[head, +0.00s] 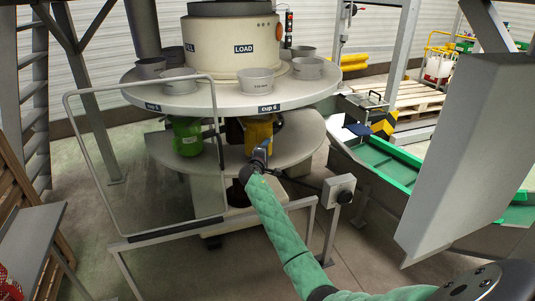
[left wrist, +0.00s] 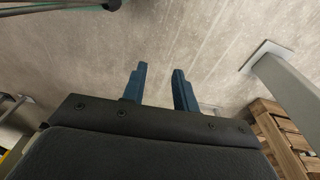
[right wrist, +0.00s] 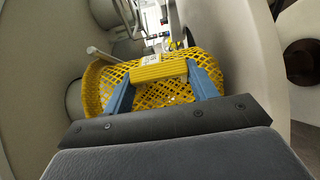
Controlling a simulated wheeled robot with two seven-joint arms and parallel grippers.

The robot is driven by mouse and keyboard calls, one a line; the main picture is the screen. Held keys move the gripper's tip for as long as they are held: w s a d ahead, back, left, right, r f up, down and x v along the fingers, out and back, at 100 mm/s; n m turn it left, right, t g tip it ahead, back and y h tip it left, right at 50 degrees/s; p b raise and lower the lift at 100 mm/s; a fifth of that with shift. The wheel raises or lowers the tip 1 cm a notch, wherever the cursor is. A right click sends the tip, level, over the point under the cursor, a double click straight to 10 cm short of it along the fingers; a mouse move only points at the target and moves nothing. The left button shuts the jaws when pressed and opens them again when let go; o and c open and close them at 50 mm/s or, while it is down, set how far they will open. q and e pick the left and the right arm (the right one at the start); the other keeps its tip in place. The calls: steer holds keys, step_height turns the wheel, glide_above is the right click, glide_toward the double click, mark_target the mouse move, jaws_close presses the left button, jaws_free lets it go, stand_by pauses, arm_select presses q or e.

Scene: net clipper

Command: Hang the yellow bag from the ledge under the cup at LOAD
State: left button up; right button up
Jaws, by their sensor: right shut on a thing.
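The yellow mesh bag (head: 259,128) is under the upper round table (head: 215,104), below the cup (head: 255,82) in front of the LOAD sign (head: 244,48). My right gripper (head: 264,146) reaches in from the front. In the right wrist view my right gripper (right wrist: 160,82) is shut on the yellow block at the top of the bag (right wrist: 97,88), with the mesh spread behind it. Whether the bag touches the ledge is hidden. My left gripper (left wrist: 160,88) is open and empty over bare floor.
A green bag (head: 187,136) hangs to the left, above the lower round shelf (head: 172,152). A thin metal frame (head: 145,84) stands in front on the left. A post with a switch box (head: 339,190) and a green-edged conveyor (head: 385,165) are to the right.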

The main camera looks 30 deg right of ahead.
steer(key=shift+w+d+f+b, duration=0.1)
steer(key=shift+w+d+b, duration=0.1)
steer(key=shift+w+b, duration=0.5)
steer(key=shift+w, duration=0.5)
steer(key=shift+d, duration=0.1)
arm_select(q)
steer(key=r, duration=0.1)
steer(key=d+r, duration=0.1)
steer(key=r, duration=0.1)
steer(key=w+r, duration=0.1)
steer(key=shift+w+d+r, duration=0.1)
steer(key=shift+d+r, duration=0.15)
